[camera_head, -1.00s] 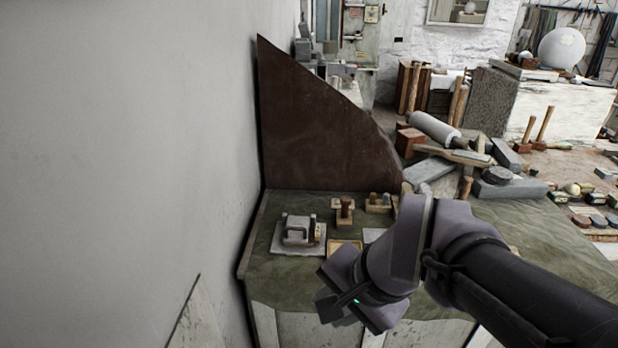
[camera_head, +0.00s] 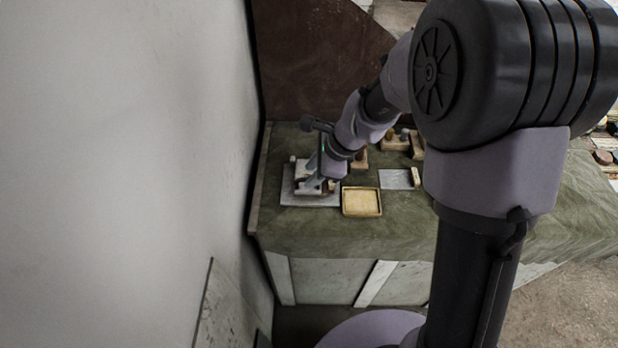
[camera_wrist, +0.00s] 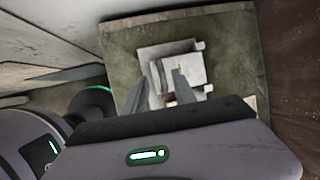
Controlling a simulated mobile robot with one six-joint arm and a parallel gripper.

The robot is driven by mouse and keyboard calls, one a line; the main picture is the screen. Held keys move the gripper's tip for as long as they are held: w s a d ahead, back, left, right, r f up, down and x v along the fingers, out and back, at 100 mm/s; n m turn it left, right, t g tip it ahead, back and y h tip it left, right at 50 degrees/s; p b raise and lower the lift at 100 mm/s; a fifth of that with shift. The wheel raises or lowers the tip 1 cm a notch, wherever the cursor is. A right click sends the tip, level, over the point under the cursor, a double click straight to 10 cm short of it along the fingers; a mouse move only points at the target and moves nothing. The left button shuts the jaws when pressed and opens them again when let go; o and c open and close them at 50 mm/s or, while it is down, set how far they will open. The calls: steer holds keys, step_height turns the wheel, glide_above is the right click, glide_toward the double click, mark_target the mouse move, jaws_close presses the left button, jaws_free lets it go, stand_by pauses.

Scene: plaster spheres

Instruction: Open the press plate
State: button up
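The press (camera_head: 300,168) is a small pale grey block device on a flat light slab (camera_head: 296,199), at the left end of the green-covered bench. In the wrist view the press's upper plate (camera_wrist: 190,66) shows pale, with small lugs on its right side. My gripper (camera_head: 316,184) is down at the press in the head view and hides part of it. In the wrist view my gripper (camera_wrist: 160,76) has its two fingers spread apart, one over the plate and one near its left edge. I cannot tell whether a finger touches the plate.
A shallow yellow tray (camera_head: 361,202) and a grey flat tile (camera_head: 397,179) lie right of the press. Wooden blocks (camera_head: 394,142) stand behind. A wall (camera_head: 120,170) is close on the left, and a dark brown panel (camera_head: 315,60) rises at the back.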

steer(key=x, duration=0.2)
steer(key=shift+w+a+f, duration=0.1)
steer(key=shift+w+f, duration=0.1)
steer(key=shift+f, duration=0.05)
steer(key=shift+c, duration=0.4)
jaws_close()
steer(key=shift+r, duration=0.1)
stand_by(0.8)
